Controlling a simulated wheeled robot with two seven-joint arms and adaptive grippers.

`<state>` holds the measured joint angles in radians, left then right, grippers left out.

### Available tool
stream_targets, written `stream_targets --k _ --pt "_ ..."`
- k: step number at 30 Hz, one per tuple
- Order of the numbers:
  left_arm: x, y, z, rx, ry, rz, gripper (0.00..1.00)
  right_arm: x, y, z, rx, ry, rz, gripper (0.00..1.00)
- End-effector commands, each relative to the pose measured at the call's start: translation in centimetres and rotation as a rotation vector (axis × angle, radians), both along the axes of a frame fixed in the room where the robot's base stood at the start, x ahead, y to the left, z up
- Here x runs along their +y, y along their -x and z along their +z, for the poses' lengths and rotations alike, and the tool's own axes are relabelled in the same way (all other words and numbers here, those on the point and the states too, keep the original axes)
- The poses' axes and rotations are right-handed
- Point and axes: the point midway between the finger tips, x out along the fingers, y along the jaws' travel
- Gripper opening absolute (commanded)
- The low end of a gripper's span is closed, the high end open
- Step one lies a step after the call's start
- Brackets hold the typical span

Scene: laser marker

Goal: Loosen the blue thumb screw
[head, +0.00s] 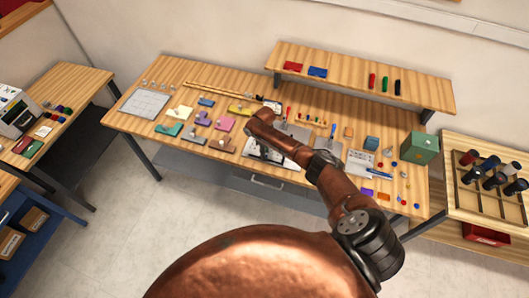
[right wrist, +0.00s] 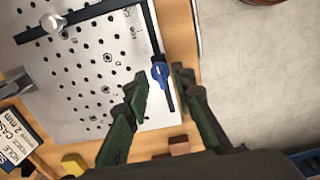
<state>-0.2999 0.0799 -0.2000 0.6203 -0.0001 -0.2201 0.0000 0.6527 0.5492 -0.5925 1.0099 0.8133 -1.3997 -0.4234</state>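The blue thumb screw (right wrist: 160,73) sits on a black bar (right wrist: 152,30) at the edge of a white plate with many holes (right wrist: 75,105) in the right wrist view. My right gripper (right wrist: 159,76) is open. Its two green fingers appear on either side of the screw, with gaps visible; I cannot tell how far above it they are. In the head view, my right arm reaches over the middle of the workbench (head: 160,75), and the screw cannot be made out there. My left gripper is not in view.
A second black bar (right wrist: 80,16) with a silver knob (right wrist: 50,22) crosses the plate. A labelled card (right wrist: 18,135) and a yellow block (right wrist: 73,163) lie nearby. In the head view, a green box (head: 419,147) stands at the bench's right, with a raised shelf (head: 345,72) behind.

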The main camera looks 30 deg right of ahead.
Motion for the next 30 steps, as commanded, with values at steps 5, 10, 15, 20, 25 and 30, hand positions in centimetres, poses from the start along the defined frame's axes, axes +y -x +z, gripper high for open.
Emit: stream_targets --k 5,10,15,20,25,30 --pt "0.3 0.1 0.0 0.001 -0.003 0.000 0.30 0.0 0.0 0.0 0.001 -0.001 0.000 0.23" --pt "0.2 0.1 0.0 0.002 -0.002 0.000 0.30 0.0 0.0 1.3 -0.001 -0.001 0.000 0.23" --pt "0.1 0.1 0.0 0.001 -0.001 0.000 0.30 -0.1 -0.1 4.7 -0.004 0.000 0.001 0.23" --pt "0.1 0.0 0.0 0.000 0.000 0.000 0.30 0.0 -0.1 8.0 -0.002 -0.001 0.001 0.23" --pt "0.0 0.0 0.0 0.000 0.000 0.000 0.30 0.0 0.0 10.6 -0.001 -0.001 0.000 0.23" --pt "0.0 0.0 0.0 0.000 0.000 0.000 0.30 0.0 0.0 11.8 0.000 0.000 0.000 0.23"
